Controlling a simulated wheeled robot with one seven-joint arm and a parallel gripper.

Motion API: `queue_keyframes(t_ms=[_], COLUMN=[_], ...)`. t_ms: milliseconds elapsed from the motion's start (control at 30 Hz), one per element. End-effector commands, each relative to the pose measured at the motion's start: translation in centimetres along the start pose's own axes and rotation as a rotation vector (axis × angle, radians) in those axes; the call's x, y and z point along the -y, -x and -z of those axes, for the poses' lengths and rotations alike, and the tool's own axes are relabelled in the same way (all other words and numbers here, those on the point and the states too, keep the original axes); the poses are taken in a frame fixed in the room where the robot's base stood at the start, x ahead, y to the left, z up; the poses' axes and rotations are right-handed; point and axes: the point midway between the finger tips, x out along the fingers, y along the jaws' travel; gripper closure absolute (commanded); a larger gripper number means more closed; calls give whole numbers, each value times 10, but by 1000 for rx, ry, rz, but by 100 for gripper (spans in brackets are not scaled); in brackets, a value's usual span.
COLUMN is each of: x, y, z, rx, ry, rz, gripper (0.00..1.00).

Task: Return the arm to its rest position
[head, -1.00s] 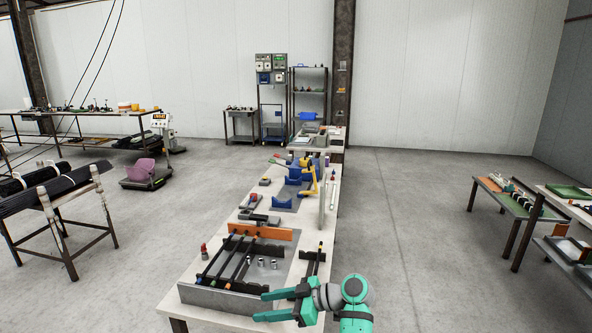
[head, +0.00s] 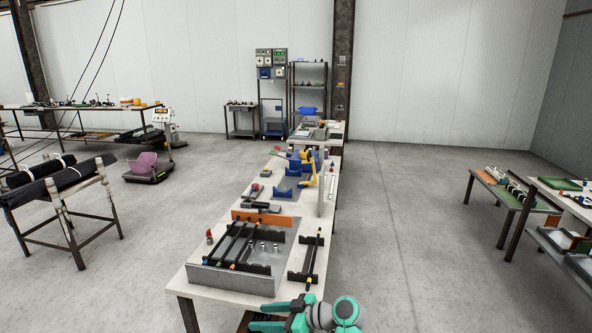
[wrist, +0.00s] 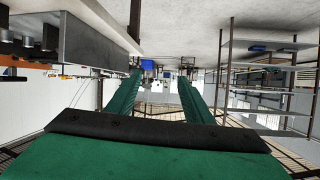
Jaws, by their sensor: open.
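My gripper (head: 268,315) is at the bottom of the head view, teal with two fingers pointing left. It is below and in front of the near edge of the white workbench (head: 178,288). The wrist view shows the two green fingers (wrist: 158,98) spread apart with nothing between them. My arm's wrist joint shows just right of the gripper. The rest of the arm is out of the frame.
A grey metal fixture (head: 235,279) with dark rods stands at the bench's near end. A black rod holder (head: 306,258) lies beside it. The floor (head: 410,240) right of the bench is clear.

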Motion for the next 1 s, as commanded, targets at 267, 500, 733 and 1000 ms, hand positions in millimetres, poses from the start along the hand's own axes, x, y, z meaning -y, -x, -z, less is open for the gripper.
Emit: queue_keyframes(t_ms=[267, 500, 733, 1000], x=[17, 48, 91, 153], y=[-32, -53, -53, -31], z=[-67, -148, -215, -276], rx=[8, 18, 25, 26], ry=[-147, -310, -431, -523], rz=[-131, -316, -496, -700], gripper=[53, 53, 53, 53])
